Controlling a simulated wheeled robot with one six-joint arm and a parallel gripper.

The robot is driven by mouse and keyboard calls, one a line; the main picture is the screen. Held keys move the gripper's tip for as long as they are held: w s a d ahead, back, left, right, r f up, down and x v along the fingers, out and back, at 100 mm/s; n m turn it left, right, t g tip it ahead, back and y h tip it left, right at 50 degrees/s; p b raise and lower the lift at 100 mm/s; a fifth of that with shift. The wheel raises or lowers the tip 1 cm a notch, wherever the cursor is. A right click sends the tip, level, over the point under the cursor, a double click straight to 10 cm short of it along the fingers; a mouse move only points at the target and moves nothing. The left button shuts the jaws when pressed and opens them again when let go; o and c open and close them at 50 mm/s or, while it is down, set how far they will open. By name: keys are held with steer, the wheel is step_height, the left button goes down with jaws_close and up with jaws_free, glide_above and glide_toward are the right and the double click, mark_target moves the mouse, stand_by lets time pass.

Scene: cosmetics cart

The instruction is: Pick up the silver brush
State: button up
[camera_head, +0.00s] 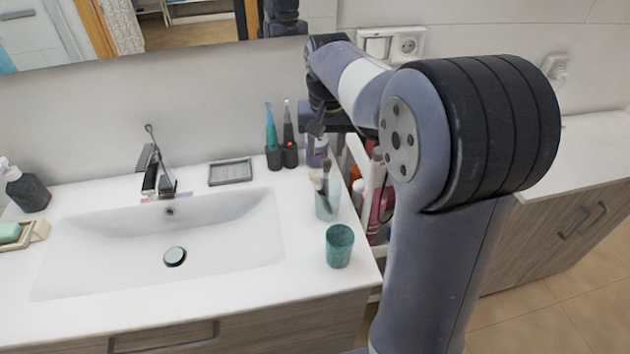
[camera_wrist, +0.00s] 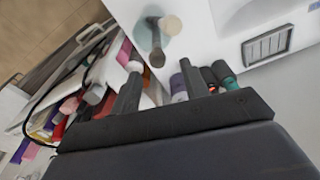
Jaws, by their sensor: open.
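Makeup brushes stand in a clear greenish cup (camera_head: 327,207) at the right end of the washbasin counter. One is a grey, silvery-looking brush with a dark tip (camera_wrist: 155,42); I cannot be sure it is the silver brush. A cream-tipped brush (camera_wrist: 172,26) stands beside it. In the head view my gripper (camera_head: 316,122) is partly hidden by my arm, above and behind the cup.
A cart (camera_wrist: 75,58) full of bottles and cosmetics stands close beside the counter, under my gripper. Two electric toothbrushes (camera_head: 281,152) and a purple bottle (camera_head: 317,152) stand behind the cup. A teal tumbler (camera_head: 339,246) stands in front. The sink (camera_head: 215,240) is to the left.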

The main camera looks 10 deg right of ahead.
mark_target(326, 174)
steer(key=f, duration=0.3)
steer(key=f+p, duration=0.1)
steer(key=f, duration=0.4)
steer(key=shift+w+d+f, duration=0.3)
steer(key=shift+w, duration=0.1)
steer(key=shift+c, duration=0.5)
jaws_close()
